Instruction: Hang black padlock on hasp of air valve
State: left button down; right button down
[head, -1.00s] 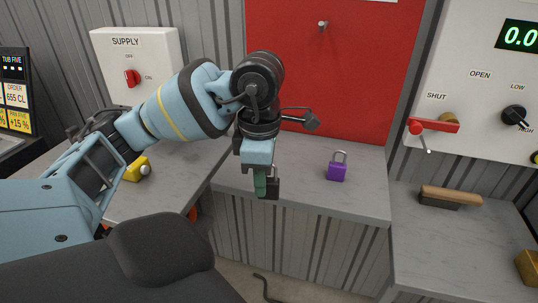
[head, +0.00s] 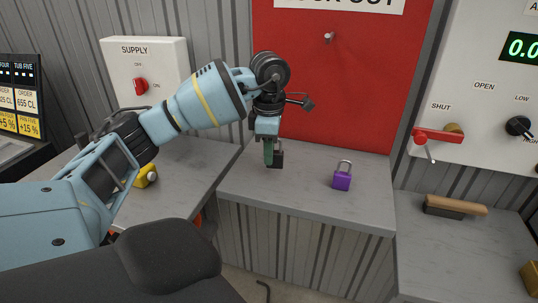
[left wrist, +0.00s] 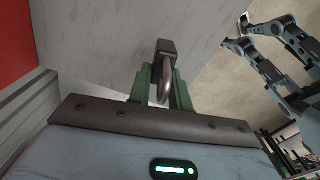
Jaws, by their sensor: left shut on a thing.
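My left gripper (head: 270,152) is shut on the black padlock (head: 279,158) and holds it upright in front of the red board, above the grey shelf. In the left wrist view the green fingers (left wrist: 164,92) close around the metal shackle, and the dark padlock body (left wrist: 165,48) shows beyond them. The air valve has a red handle (head: 438,136) on the white panel at right, near the SHUT label. A small grey metal piece (head: 431,151) hangs below the handle; I cannot tell if it is the hasp. My right gripper is not seen in the head view.
A purple padlock (head: 342,181) stands on the grey shelf (head: 310,208). A brush (head: 455,205) lies on the right counter below the panel. A yellow object (head: 145,176) sits at left under the SUPPLY box (head: 147,72). A bare peg (head: 328,36) projects from the red board (head: 345,90).

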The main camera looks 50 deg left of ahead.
pick_arm(q)
jog(key=shift+w+a, duration=0.1)
jog(key=shift+w+a+f+p, duration=0.15)
jog(key=shift+w+a+f, duration=0.1)
jog(key=shift+f, duration=0.25)
jog(key=shift+w+a+f+p, duration=0.15)
jog(key=shift+w+a+f, duration=0.1)
jog(key=shift+f, duration=0.85)
jog(key=shift+f, duration=0.15)
jog(key=c, duration=1.3)
grip_release()
jog(key=shift+f, duration=0.1)
notch_tip(320, 180, up, 8)
jog(key=shift+s+b, duration=0.3)
jog(key=shift+s, duration=0.05)
